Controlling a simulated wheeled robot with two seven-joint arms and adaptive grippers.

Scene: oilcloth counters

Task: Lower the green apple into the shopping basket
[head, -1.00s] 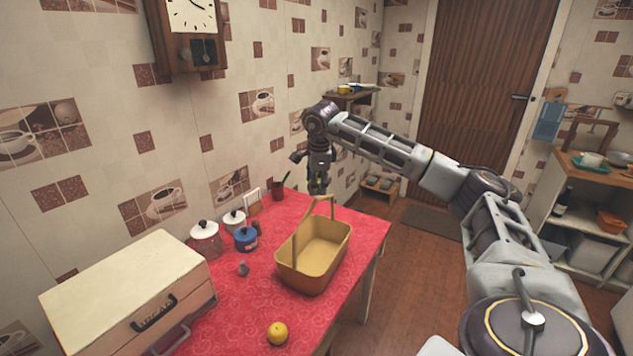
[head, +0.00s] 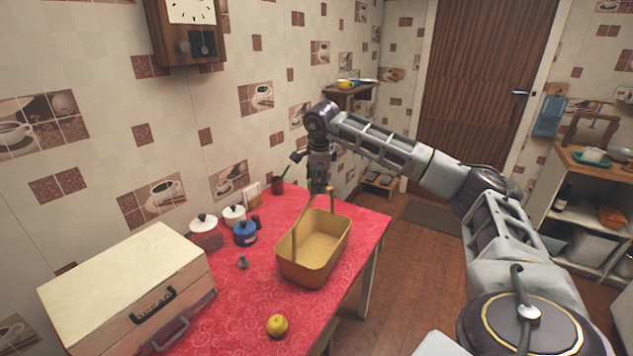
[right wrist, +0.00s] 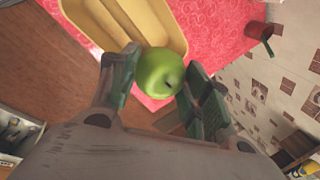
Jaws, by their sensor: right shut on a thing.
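The green apple (right wrist: 160,72) sits between the two fingers of my right gripper (right wrist: 162,68) in the right wrist view, and the gripper is shut on it. In the head view my right gripper (head: 318,182) hangs at the far end of the yellow shopping basket (head: 312,276), near its raised handle. I cannot make out the apple in the head view. The basket stands upright on the red cloth and looks empty. Its wall also shows in the right wrist view (right wrist: 172,30), beyond the apple. My left gripper is out of view.
A yellow fruit (head: 277,325) lies in front of the basket on the red tablecloth (head: 225,310). A cream wooden box (head: 120,285), jars and a blue pot (head: 245,233) stand on the left. A dark red cup (head: 278,186) stands near the far edge.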

